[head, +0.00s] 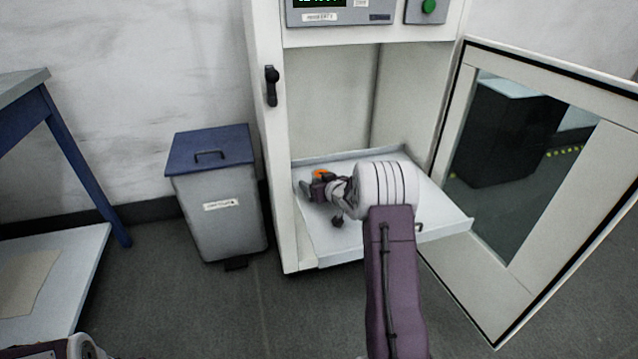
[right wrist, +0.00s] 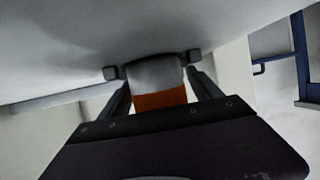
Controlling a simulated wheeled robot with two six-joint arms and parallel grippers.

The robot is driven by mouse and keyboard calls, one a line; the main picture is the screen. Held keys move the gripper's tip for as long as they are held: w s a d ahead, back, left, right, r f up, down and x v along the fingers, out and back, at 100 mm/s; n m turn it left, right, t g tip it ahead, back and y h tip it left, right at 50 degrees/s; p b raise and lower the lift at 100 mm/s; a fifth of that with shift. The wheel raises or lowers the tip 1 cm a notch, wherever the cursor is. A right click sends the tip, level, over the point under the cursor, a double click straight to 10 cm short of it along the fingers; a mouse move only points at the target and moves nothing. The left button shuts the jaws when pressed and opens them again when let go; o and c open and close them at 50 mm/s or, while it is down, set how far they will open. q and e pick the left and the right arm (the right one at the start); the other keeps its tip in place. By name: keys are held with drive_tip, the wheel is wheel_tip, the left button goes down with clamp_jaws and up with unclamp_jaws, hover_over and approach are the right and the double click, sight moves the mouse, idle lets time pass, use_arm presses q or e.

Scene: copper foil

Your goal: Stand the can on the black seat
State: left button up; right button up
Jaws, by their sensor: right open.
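The can shows grey with an orange band (right wrist: 160,99) in the right wrist view, between the fingers of my right gripper (right wrist: 152,65). The fingers are apart, one on each side of it, and I cannot tell whether they touch it. In the head view only a bit of the orange (head: 321,174) shows above my right gripper (head: 315,187), which is low over the pulled-out tray of the cabinet. The gripper hides the rest of the can. I cannot make out the black seat in either view. My left gripper is out of view.
The cabinet's pale tray (head: 446,225) sticks out at the front, with bare room at its right. The glazed door (head: 448,262) stands open at the right. A grey bin with a blue lid (head: 218,215) stands left of the cabinet. A blue-legged bench (head: 62,140) is farther left.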

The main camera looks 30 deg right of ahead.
drive_tip(key=shift+s+r, duration=0.2)
drive_tip(key=shift+r, duration=0.15)
drive_tip(key=p+v, duration=0.5)
drive_tip(key=v, duration=0.6)
drive_tip(key=shift+p, duration=0.35)
drive_tip(key=shift+s, duration=0.3)
drive_tip(key=shift+f, duration=0.1)
